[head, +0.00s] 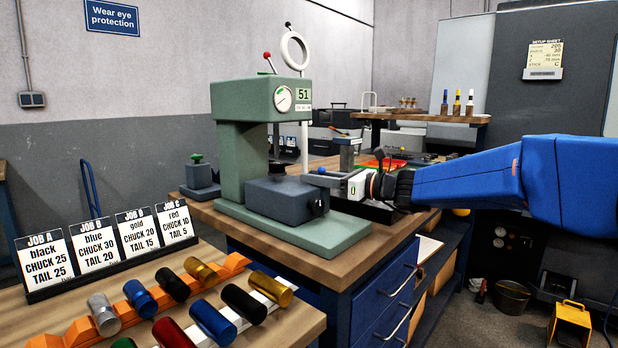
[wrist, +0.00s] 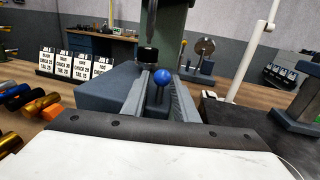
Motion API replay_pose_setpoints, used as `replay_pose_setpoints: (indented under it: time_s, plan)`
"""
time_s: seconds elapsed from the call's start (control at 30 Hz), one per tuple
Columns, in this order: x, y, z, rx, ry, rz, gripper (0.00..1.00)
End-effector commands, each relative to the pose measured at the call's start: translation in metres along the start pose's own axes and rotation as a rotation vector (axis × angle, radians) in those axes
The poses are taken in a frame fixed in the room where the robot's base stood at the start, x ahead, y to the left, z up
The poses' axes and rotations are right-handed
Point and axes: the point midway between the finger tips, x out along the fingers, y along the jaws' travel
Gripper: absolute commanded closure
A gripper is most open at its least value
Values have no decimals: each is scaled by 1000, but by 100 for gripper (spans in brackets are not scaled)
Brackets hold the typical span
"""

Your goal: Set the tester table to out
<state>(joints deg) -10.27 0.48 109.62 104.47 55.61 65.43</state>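The green tester (head: 245,105), with a round dial and a "51" label, stands on the wooden bench. Its dark blue-grey table block (head: 280,197) sits on the green base, with a black knob on its front side. The block also shows in the wrist view (wrist: 100,92). My gripper (head: 318,179) reaches in from the right, beside the block's upper right end. In the wrist view its two long grey fingers (wrist: 161,98) are apart, with a blue ball knob (wrist: 162,76) on a stem between them. I see a gap beside the stem.
A near table holds coloured cylinders (head: 210,320) on racks and several job cards (head: 97,247). A white post with a ring (head: 295,50) rises behind the tester. Blue drawers (head: 385,295) lie below the bench. Floor at the right holds a bucket (head: 511,296).

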Motion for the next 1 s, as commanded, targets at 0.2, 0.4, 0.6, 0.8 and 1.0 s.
replay_pose_setpoints:
  time_s: [0.2,0.4,0.6,0.8,1.0]
  plan:
    - [19,0,0,0,-1,1,74]
    - [22,0,0,0,0,-1,74]
    - [22,0,0,0,-1,-1,85]
    - [22,0,1,-1,-1,-1,100]
    - [22,0,2,-1,-3,-1,100]
